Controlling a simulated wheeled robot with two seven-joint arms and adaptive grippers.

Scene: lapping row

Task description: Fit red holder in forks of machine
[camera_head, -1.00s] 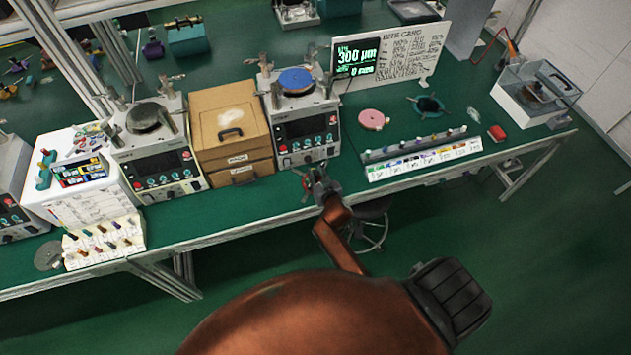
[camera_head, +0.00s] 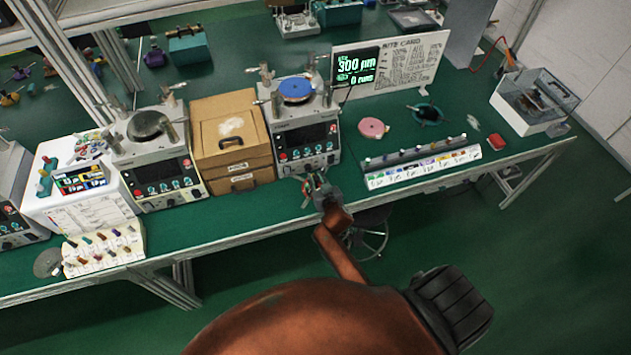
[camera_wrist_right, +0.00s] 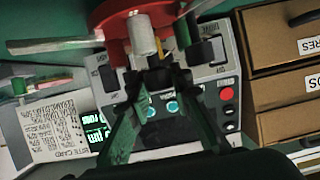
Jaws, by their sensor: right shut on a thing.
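My right gripper (camera_head: 312,187) is in front of the machine with the blue plate (camera_head: 297,89), near the bench's front edge. My left gripper is not in view.
Wooden drawers (camera_head: 230,140) stand left of the machine, then a second machine (camera_head: 160,160). A rack of coloured knobs (camera_head: 420,168), a pink disc (camera_head: 373,127) and a bite card board (camera_head: 400,62) are to the right. A stool (camera_head: 368,235) stands under the bench.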

